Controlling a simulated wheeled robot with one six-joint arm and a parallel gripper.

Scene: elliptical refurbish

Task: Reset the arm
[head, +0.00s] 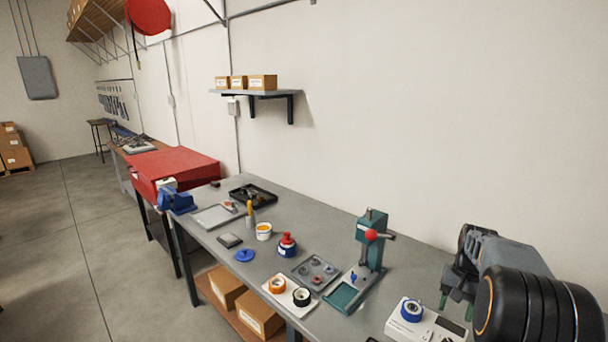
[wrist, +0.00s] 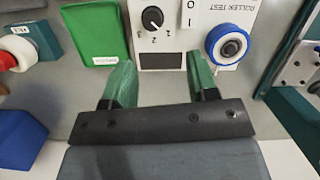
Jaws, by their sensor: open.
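My gripper (head: 456,304) is at the right of the head view, above the right end of the grey workbench (head: 400,275). In the wrist view my gripper (wrist: 160,82) shows two green fingers spread apart with nothing held between them. Beyond the fingers is a white test box (wrist: 168,20) marked "ROLLER TEST", with a black dial. A blue-rimmed roller (wrist: 227,45) sits on it, right of the fingers and apart from them. The roller also shows on the box in the head view (head: 411,311). Part of my arm covers the bench's right end.
A green press (head: 371,245) with a red knob stands left of my gripper. A wall shelf (head: 255,94) holds boxes.

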